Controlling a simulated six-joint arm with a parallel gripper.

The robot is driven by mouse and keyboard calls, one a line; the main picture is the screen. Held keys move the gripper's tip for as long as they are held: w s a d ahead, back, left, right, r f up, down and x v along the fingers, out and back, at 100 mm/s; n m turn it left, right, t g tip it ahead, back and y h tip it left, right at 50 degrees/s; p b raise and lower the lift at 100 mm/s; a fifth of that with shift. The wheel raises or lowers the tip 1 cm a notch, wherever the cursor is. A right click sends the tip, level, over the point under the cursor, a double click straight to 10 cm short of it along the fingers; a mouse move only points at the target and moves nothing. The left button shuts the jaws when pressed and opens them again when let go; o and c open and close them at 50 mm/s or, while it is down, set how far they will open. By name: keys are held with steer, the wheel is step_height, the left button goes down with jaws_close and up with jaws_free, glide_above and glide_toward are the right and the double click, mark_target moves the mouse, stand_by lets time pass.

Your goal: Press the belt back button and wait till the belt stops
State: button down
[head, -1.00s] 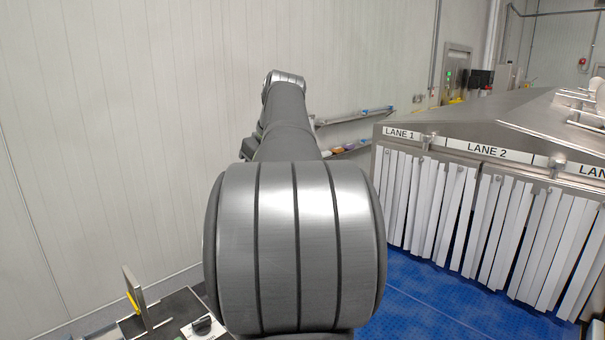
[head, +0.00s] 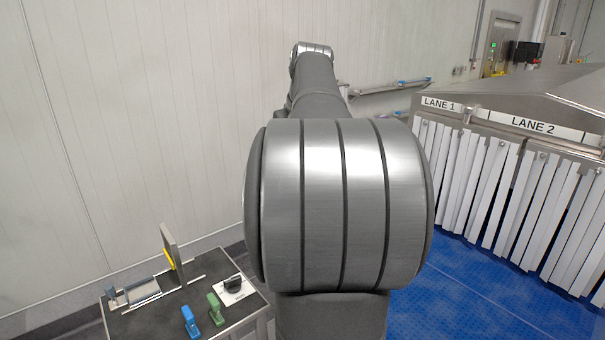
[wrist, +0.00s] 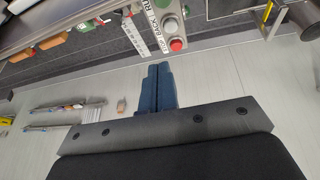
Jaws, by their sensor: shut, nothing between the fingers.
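In the wrist view, a control panel (wrist: 152,45) stands at the top centre with a column of buttons and rotated labels. A red button (wrist: 176,44) is at its lower end. A pale button (wrist: 170,24) sits beside the BACK label (wrist: 156,27), and a green button (wrist: 163,5) is at the frame's top edge. My gripper (wrist: 152,68) has its blue fingers together and empty, just below the panel in the picture and apart from the buttons. The blue belt (head: 470,290) shows at the lower right of the head view. My arm hides the gripper and panel there.
A tunnel housing with lane signs (head: 533,124) and white strip curtains (head: 505,195) stands right of my arm. A dark side table (head: 150,322) at lower left holds a blue tool (head: 190,321), a green tool (head: 215,309) and an upright plate (head: 173,253).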

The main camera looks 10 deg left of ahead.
steer(key=w+a+f+t+h, duration=0.2)
steer(key=w+a+f+t, duration=0.1)
steer(key=a+t, duration=0.2)
steer(key=shift+w+f+h, duration=0.15)
steer(key=shift+h, duration=0.15)
steer(key=shift+f, duration=0.1)
steer(key=shift+f, duration=4.3)
steer(key=shift+f, duration=0.1)
steer(key=shift+f, duration=0.35)
steer(key=shift+f, duration=0.55)
steer(key=shift+r, duration=1)
